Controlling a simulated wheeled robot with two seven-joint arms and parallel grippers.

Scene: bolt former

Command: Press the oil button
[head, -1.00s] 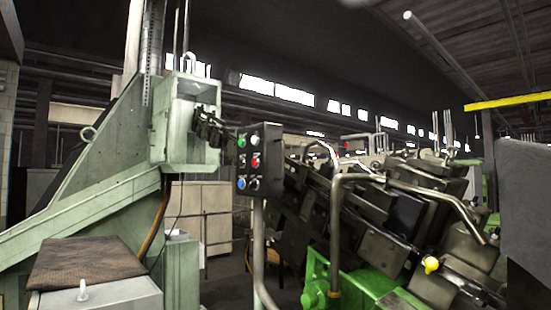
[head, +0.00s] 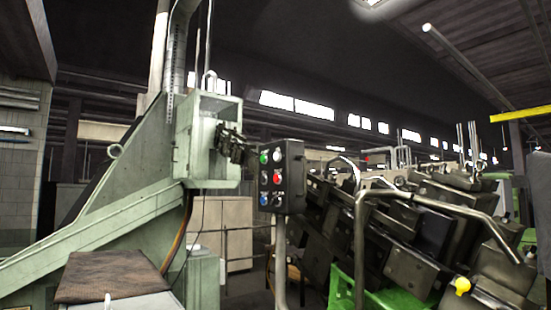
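A dark control box (head: 281,177) on a grey post (head: 280,262) stands at the middle of the head view, with buttons in two columns. A green button (head: 264,158) and a white one (head: 277,155) are at the top. A red button (head: 277,178) is at middle right, and a blue one (head: 263,199) is at lower left. The labels are too small to read, so I cannot tell which button is the oil button. Neither of my grippers is in view.
A pale green machine frame (head: 130,195) fills the left, with a brown mat (head: 112,270) on a cabinet in front. Dark machinery (head: 425,225) with a bent metal pipe (head: 361,240) stands close on the right. A narrow gap of floor shows around the post.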

